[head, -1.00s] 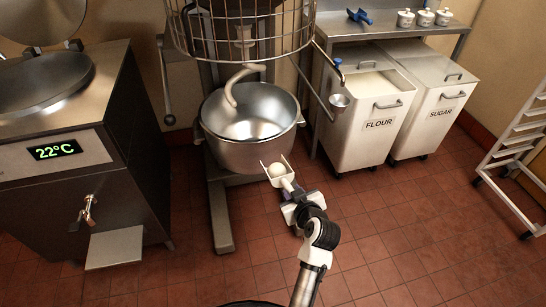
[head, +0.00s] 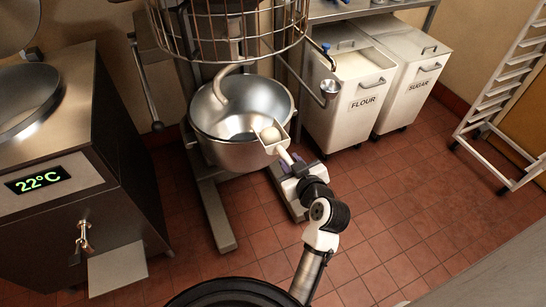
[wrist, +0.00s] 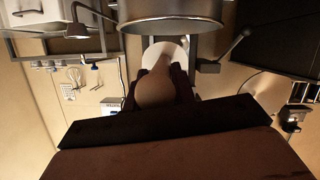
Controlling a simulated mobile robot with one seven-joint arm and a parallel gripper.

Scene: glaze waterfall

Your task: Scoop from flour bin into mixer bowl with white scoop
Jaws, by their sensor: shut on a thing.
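My gripper (head: 291,163) is shut on the handle of the white scoop (head: 283,146), which holds a pale rounded heap of flour (head: 269,134). The scoop is at the front right rim of the steel mixer bowl (head: 232,152), overlapping the rim in the head view; I cannot tell its height above it. The bowl's inside looks bare, with a curved hook in it. The white flour bin (head: 362,104), labelled FLOUR, stands behind to the right, open with flour showing. In the wrist view the scoop (wrist: 180,50) is partly hidden behind my dark fingers, close to the bowl (wrist: 170,12).
A wire guard (head: 230,30) hangs above the bowl. The sugar bin (head: 412,98) stands beside the flour bin. A steel kettle unit (head: 75,190) is at left, a white rack (head: 505,90) at right.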

